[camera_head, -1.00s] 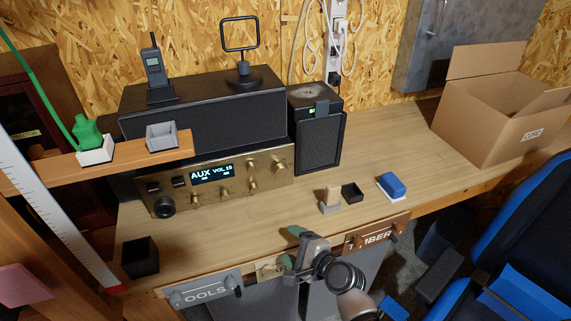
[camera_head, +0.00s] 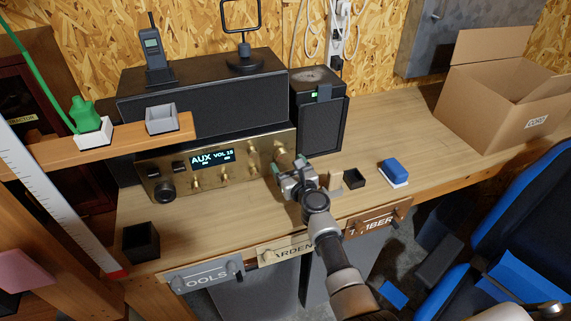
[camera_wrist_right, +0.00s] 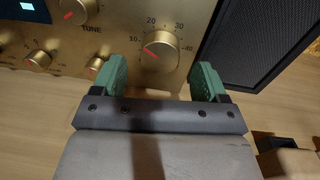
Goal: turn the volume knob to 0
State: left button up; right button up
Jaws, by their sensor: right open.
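The gold-fronted amplifier (camera_head: 222,179) stands at the back of the bench, and its display (camera_head: 212,158) reads AUX and a volume that looks like 18. The volume knob (camera_head: 279,154) is at the right end of its panel. In the right wrist view this brass knob (camera_wrist_right: 161,51) has a 10 to 40 scale around it, and its red mark points left, near 10. My right gripper (camera_head: 289,165) is open in front of the knob. Its green fingertips (camera_wrist_right: 160,70) lie left and right of the knob in the wrist view, apart from it. My left gripper is out of view.
The tune knob (camera_wrist_right: 76,10) and smaller knobs sit left of the volume knob. A black speaker (camera_head: 320,126) stands close on the right. A tan block (camera_head: 351,179), a small black box (camera_head: 355,177) and a blue block (camera_head: 395,169) lie right of my gripper.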

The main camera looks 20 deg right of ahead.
jog(key=shift+w+a, duration=0.1)
jog(key=shift+w, duration=0.95)
jog(key=c, duration=0.9)
